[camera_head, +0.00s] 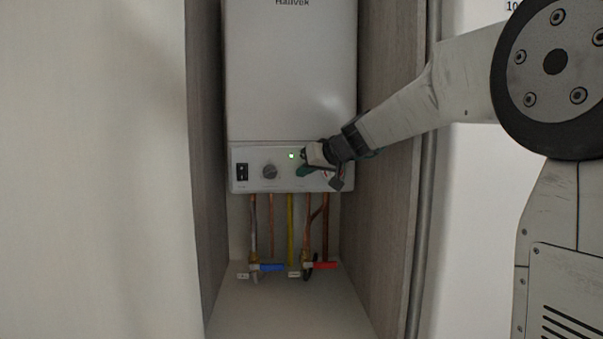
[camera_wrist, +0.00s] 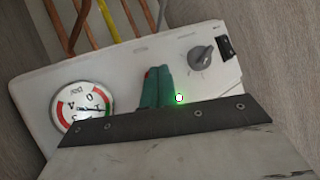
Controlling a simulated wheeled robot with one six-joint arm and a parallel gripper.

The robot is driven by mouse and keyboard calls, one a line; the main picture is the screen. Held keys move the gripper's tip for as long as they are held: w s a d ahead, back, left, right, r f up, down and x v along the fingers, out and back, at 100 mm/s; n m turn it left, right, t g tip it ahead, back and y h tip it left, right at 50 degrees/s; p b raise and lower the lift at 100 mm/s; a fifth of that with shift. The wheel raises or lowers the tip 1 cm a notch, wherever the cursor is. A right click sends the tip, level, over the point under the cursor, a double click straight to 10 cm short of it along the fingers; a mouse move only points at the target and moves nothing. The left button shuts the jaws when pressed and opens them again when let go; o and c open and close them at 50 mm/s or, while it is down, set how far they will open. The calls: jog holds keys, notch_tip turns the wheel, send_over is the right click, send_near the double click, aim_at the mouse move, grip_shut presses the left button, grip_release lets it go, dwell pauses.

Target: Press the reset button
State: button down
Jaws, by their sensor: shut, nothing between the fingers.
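The white boiler (camera_head: 290,75) hangs in a narrow wooden recess, with a control panel (camera_head: 246,155) along its bottom. A small green light (camera_head: 291,156) glows on the panel and also shows in the wrist view (camera_wrist: 179,98). My gripper (camera_head: 301,171) is at the panel, right of the grey knob (camera_head: 269,171) and just below the light. In the wrist view its green fingers (camera_wrist: 157,72) are together and empty, between the pressure gauge (camera_wrist: 82,106) and the knob (camera_wrist: 201,54). I see no reset button; the fingers cover part of the panel. Contact cannot be told.
A black rocker switch (camera_head: 242,172) sits at the panel's left. Copper and yellow pipes (camera_head: 290,220) run below, with a blue valve handle (camera_head: 271,267) and a red one (camera_head: 325,265). Wooden side walls (camera_head: 380,225) close in the recess.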

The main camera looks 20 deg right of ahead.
jog(key=shift+w, duration=0.1)
dwell(0.4)
jog(key=shift+s+a, duration=0.15)
jog(key=shift+s, duration=0.4)
jog(key=s+a, duration=0.2)
jog(key=s, duration=0.3)
jog(key=shift+s, duration=0.35)
dwell(0.8)
